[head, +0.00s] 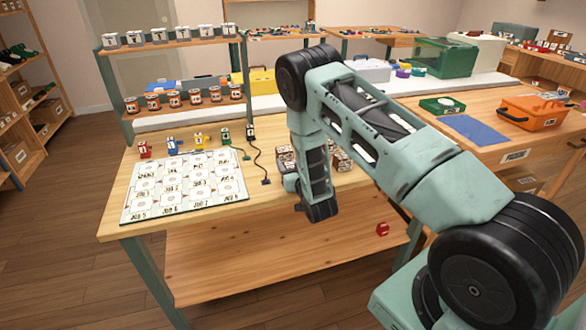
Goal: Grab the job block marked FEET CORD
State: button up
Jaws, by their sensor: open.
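Dark-and-white marked blocks stand on the wooden table behind my wrist, one group at the left (284,157) and one at the right (342,159). My arm partly covers them, and their lettering is too small to read, so I cannot tell which is marked FEET CORD. My gripper (291,182) is at the end of my bent arm, low over the table's front part, close to the left group. Its fingers are mostly hidden by my wrist; it is open, and I see nothing held in it.
A white grid mat (186,187) with job labels lies at left. Small red (144,149), blue (172,145), yellow (198,142) and green (225,137) pieces stand behind it. A black cord (259,166) lies nearby. A red block (382,229) sits on the lower shelf.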

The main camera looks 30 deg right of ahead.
jog(key=shift+w, duration=0.2)
jog(key=c, duration=0.8)
jog(key=shift+o, duration=0.2)
jog(key=shift+s+b, duration=0.15)
jog(key=shift+b, duration=0.3)
jog(key=b+v, duration=0.3)
jog(key=v, duration=1.4)
jog(key=shift+s+a+b, duration=0.15)
jog(key=shift+s+b, duration=0.2)
jog(key=shift+b, duration=0.05)
